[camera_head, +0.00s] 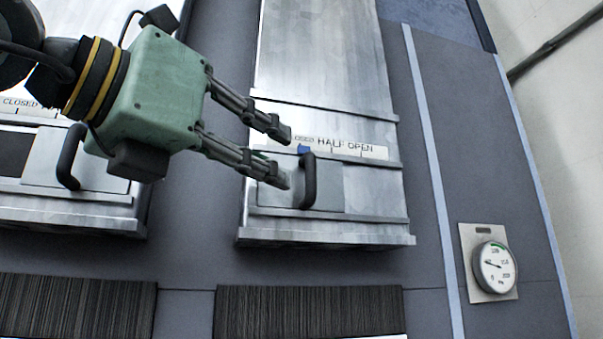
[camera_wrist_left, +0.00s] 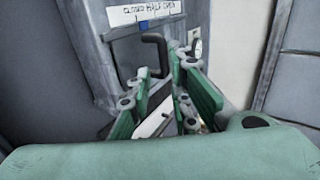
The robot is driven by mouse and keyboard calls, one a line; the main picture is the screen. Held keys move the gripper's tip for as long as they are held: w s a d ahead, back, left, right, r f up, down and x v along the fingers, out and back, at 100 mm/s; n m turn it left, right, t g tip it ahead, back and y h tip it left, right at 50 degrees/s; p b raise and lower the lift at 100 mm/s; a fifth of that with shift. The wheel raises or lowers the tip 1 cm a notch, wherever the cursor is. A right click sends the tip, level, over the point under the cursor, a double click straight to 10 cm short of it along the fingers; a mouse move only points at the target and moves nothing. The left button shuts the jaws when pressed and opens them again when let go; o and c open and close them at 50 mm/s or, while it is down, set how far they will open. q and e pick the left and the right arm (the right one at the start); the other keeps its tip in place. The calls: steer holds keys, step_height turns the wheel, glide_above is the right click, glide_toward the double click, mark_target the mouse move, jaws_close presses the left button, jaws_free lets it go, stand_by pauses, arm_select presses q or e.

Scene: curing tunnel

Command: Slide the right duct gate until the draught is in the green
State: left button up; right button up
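The right duct gate (camera_head: 350,192) is a grey metal plate in a slot across the right duct. Its black bar handle (camera_head: 309,182) stands upright at the plate's left part. It also shows in the left wrist view (camera_wrist_left: 160,45). A blue pointer (camera_head: 304,149) sits at the left part of the CLOSED–HALF–OPEN scale (camera_head: 352,149). My left gripper (camera_head: 287,157) is open, its fingertips just left of the handle and apart from each other; contact cannot be told. The draught gauge (camera_head: 495,266) has a green arc at the top; its needle points left, outside the green. My right gripper is out of view.
A left duct gate with its own black handle (camera_head: 69,158) is behind my left arm. Dark ribbed panels (camera_head: 308,312) lie below both ducts. The wall between the right duct and the gauge is clear apart from a pale vertical strip (camera_head: 432,160).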

mark_target(308, 174)
arm_select(q)
steer(key=p+x, duration=0.3)
steer(key=x, duration=0.3)
steer(key=shift+d+r, duration=0.1)
steer(key=shift+d, duration=0.2)
steer(key=shift+w+d, duration=0.15)
steer(key=shift+w, duration=0.15)
steer(key=shift+s, duration=0.1)
steer(key=shift+c, duration=0.4)
jaws_close()
steer(key=shift+d, duration=0.1)
